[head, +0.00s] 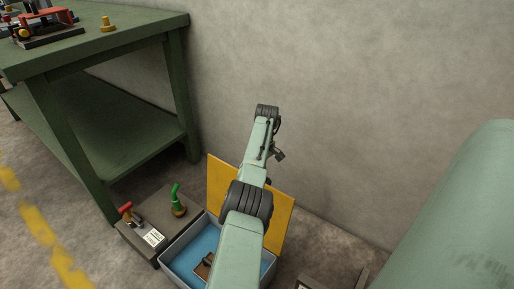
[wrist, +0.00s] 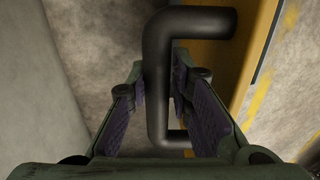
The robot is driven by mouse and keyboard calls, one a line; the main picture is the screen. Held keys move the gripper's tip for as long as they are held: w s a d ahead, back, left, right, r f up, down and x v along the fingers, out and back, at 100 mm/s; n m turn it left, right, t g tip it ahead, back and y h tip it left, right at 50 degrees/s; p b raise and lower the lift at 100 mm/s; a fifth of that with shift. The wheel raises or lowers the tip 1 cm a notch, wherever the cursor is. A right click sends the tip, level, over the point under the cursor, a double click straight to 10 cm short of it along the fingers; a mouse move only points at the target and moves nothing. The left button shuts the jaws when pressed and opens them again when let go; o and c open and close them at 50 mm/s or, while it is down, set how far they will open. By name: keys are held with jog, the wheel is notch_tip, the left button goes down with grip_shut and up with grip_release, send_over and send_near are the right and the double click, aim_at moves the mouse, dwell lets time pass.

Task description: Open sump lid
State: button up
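The yellow sump lid (head: 222,182) stands steeply raised at the back of the grey-rimmed sump box in the head view, its middle hidden behind my arm. In the wrist view part of a yellow edge (wrist: 215,65) shows at the upper right. A thick black bar handle (wrist: 157,85) runs between the fingers of my gripper (wrist: 159,85), with its legs turning right toward the yellow part. The fingertips lie close against both sides of the bar, and the gripper looks shut on it. My arm hides the gripper in the head view.
The sump box (head: 180,253) has a blue inside with a brown object (head: 203,266) in it. A grey block (head: 150,215) with a red-handled lever and a green curved part stands to its left. A green workbench (head: 110,50) stands at upper left. The wall is close behind the lid.

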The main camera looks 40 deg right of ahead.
jog(key=o, duration=0.4)
jog(key=shift+w+a+r, duration=0.1)
jog(key=shift+w, duration=0.1)
notch_tip(320, 180, up, 7)
jog(key=d, duration=0.1)
jog(key=shift+d+r, duration=0.15)
jog(key=shift+d, duration=0.1)
jog(key=shift+w, duration=0.15)
dwell(0.3)
